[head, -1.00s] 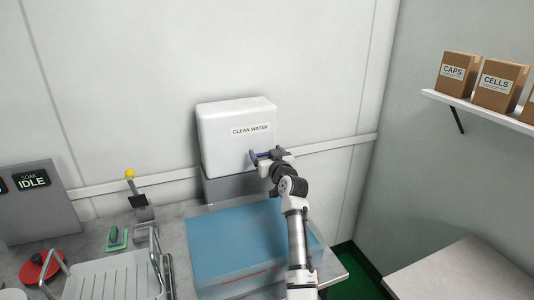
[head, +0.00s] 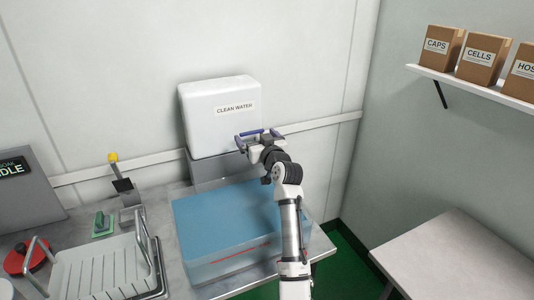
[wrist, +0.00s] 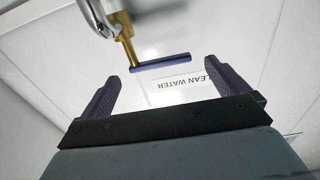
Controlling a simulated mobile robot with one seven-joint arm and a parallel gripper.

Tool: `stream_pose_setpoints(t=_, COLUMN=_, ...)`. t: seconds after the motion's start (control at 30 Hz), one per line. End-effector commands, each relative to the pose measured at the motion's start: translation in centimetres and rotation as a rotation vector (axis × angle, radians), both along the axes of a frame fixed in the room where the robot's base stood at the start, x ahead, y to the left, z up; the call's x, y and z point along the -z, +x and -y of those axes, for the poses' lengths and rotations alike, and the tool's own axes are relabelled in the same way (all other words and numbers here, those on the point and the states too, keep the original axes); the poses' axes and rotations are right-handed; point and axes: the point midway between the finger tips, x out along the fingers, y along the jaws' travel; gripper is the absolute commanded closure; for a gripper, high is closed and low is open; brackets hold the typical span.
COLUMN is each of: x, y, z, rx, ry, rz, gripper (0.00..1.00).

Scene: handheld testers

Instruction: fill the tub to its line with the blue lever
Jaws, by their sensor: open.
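The blue lever (wrist: 160,62) is a short dark-blue bar on a brass stem in the wrist view. It lies just beyond my open fingertips, within the span between them, and nothing is gripped. My gripper (head: 260,136) is at the lower right front of the white CLEAN WATER tank (head: 218,92); it also shows in the wrist view (wrist: 158,92). The tub (head: 205,272) is a see-through blue box below the tank, with a red line (head: 240,252) on its front. My arm passes in front of its right part. I cannot tell the exact water level.
A dish rack (head: 100,262), a yellow-knobbed lever (head: 113,157), a green scrubber (head: 103,224) and a red item (head: 15,260) are left of the tub. A grey display panel (head: 22,195) stands at far left. A shelf (head: 475,88) with boxes and a bare table (head: 450,262) are right.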

Motion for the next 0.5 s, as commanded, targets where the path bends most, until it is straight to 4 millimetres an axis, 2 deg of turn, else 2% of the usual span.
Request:
stream_pose_setpoints(t=0.3, x=0.4, y=-5.8, z=2.6, rx=0.002, ry=-0.001, rz=0.000, gripper=0.01)
stream_pose_setpoints(t=0.5, x=0.2, y=-8.0, z=3.6, rx=0.001, ry=0.000, rz=0.000, gripper=0.01)
